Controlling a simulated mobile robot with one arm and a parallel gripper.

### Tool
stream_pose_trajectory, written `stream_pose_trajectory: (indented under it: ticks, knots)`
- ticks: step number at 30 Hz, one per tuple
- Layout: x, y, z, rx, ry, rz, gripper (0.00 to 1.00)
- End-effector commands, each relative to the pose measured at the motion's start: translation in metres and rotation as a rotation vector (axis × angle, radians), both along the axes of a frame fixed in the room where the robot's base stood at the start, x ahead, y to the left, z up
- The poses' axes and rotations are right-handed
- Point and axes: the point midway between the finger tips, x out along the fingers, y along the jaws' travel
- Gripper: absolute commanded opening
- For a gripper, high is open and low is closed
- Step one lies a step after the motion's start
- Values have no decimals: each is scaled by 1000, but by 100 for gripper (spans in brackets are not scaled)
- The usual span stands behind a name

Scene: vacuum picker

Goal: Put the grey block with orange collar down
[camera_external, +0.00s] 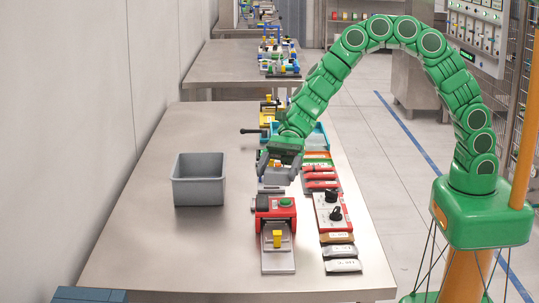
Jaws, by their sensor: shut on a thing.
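I cannot tell whether the held thing touches anything below. The fixture has a grey plate (278,262) in front, with a yellow piece (277,239) on it.
An open grey bin (199,180) stands left of my gripper. A red control box with black knobs (331,211) and grey labelled blocks (341,258) lie to the right. A blue tray (316,138) is behind.

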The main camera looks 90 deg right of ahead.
Motion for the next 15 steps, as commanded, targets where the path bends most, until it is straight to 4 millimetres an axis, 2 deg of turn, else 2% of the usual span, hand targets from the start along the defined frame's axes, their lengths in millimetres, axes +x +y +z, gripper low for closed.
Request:
stream_pose_trajectory:
  ticks: [1,6,15]
  knots:
    - [-4,-14,-1,2,1,-22,48]
    - [-22,-52,-8,0,4,-79,48]
    - [-54,-98,-11,1,-3,-153,48]
